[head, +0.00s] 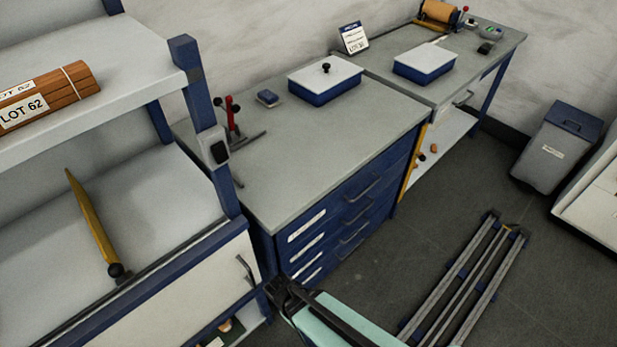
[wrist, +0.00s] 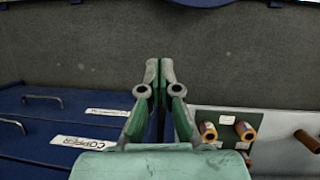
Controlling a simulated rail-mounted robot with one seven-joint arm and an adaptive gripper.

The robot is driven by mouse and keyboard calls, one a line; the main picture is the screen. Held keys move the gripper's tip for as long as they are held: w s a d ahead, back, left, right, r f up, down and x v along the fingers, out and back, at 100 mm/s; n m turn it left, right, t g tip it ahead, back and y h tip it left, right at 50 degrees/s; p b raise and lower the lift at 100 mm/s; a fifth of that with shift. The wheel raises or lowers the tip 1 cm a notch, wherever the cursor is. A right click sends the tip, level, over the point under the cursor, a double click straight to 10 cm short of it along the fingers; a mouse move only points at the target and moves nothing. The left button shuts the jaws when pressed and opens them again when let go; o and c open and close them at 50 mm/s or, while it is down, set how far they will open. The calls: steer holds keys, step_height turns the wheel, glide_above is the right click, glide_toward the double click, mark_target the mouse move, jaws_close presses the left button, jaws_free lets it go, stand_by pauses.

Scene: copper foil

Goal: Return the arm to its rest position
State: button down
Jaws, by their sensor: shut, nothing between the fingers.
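My gripper (wrist: 160,68) shows in the middle of the wrist view, its green fingers together and nothing between them. It points at a plain dark grey surface with some clear space around the fingertips. In the head view, part of my teal and black arm shows at the bottom centre, low in front of the blue drawer cabinet (head: 352,212). I cannot make out the fingertips there.
The cabinet's drawers (wrist: 50,118) lie left of the gripper in the wrist view, and copper-coloured rolls (wrist: 243,131) lie right. A shelf rack (head: 215,165) stands at left. Rails (head: 465,280) run along the floor at right; a grey bin (head: 552,155) stands beyond.

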steer(key=s+d+f+m+g+y, duration=0.2)
steer(key=s+d+m, duration=0.2)
steer(key=d, duration=0.4)
steer(key=s+d+f+m+g+y, duration=0.1)
steer(key=s+d+f+m+g, duration=0.1)
steer(key=s+d+m, duration=0.3)
steer(key=shift+d+f+y, duration=0.4)
steer(key=shift+d+f, duration=0.3)
steer(key=shift+d, duration=1.55)
